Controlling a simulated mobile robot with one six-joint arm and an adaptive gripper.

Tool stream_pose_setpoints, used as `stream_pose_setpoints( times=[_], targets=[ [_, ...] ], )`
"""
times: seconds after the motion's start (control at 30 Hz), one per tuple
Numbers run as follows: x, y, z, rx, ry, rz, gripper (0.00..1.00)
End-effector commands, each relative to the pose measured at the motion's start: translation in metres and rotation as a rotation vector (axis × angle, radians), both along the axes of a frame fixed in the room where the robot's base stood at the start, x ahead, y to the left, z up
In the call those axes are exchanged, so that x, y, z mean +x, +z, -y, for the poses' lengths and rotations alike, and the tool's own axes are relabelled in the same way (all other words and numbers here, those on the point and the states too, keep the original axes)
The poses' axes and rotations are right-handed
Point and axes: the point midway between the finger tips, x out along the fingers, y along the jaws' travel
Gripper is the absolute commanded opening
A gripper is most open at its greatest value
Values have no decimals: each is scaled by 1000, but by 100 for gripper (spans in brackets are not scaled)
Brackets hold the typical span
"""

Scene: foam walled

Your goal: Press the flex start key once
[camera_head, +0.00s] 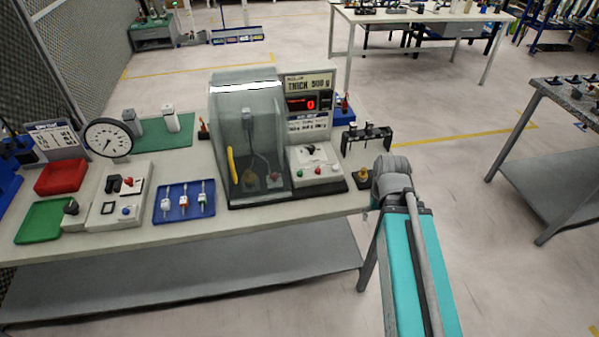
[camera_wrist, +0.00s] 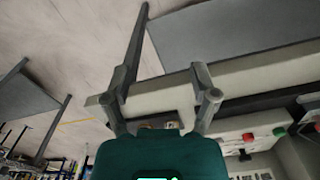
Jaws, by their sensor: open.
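The bench machine with a clear hood (camera_head: 238,140) and a red display (camera_head: 300,103) stands at the bench's right end. Its white control panel (camera_head: 318,160) carries a dark knob (camera_head: 311,150) and small buttons, including a red button (camera_head: 314,172). The key labels are too small to read, so I cannot tell which is the flex start key. My gripper (camera_wrist: 162,88) is open and empty in the wrist view. In the head view my fingers are not distinguishable.
A black rack (camera_head: 367,133) stands right of the machine, close to my arm. A blue tray (camera_head: 184,202), a white box with controls (camera_head: 120,197), a round dial (camera_head: 108,138) and red and green trays lie to the left. Floor is free right of the bench.

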Motion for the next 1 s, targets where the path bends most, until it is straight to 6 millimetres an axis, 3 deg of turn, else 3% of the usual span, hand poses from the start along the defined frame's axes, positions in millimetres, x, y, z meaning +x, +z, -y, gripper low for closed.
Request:
stream_pose_setpoints(
  times=[0.07, 0.4, 1.0],
  targets=[
    [0, 0, 0, 0, 0, 0, 61],
    [0, 0, 0, 0, 0, 0, 0],
    [0, 0, 0, 0, 0, 0, 0]
  ],
)
